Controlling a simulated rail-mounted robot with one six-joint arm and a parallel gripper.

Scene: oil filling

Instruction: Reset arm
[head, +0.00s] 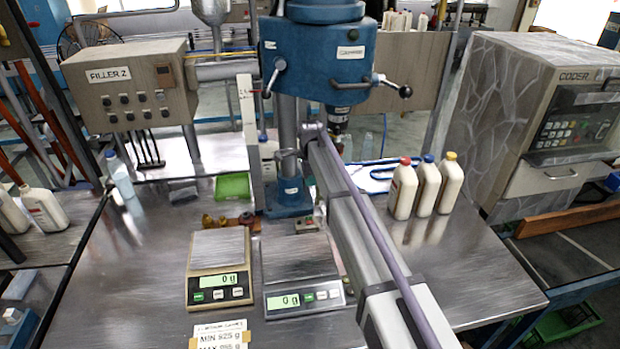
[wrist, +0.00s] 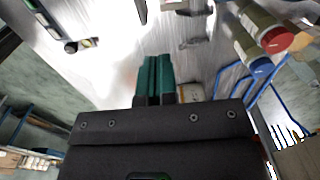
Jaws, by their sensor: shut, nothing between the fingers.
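My gripper (wrist: 155,75) shows in the wrist view as two teal fingers pressed together with nothing between them. In the head view my arm runs from the lower right up to the middle of the steel table (head: 145,290), and I cannot make out the fingers clearly there. The gripper appears to be above the table, apart from the bottles.
Two scales (head: 218,262) and (head: 302,270) read 0 g. White bottles with red, blue and yellow caps (head: 426,190) stand right of my arm; the red-capped one (wrist: 262,30) also shows in the wrist view. A blue drill-like filler head (head: 318,60) stands behind. The front left table is clear.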

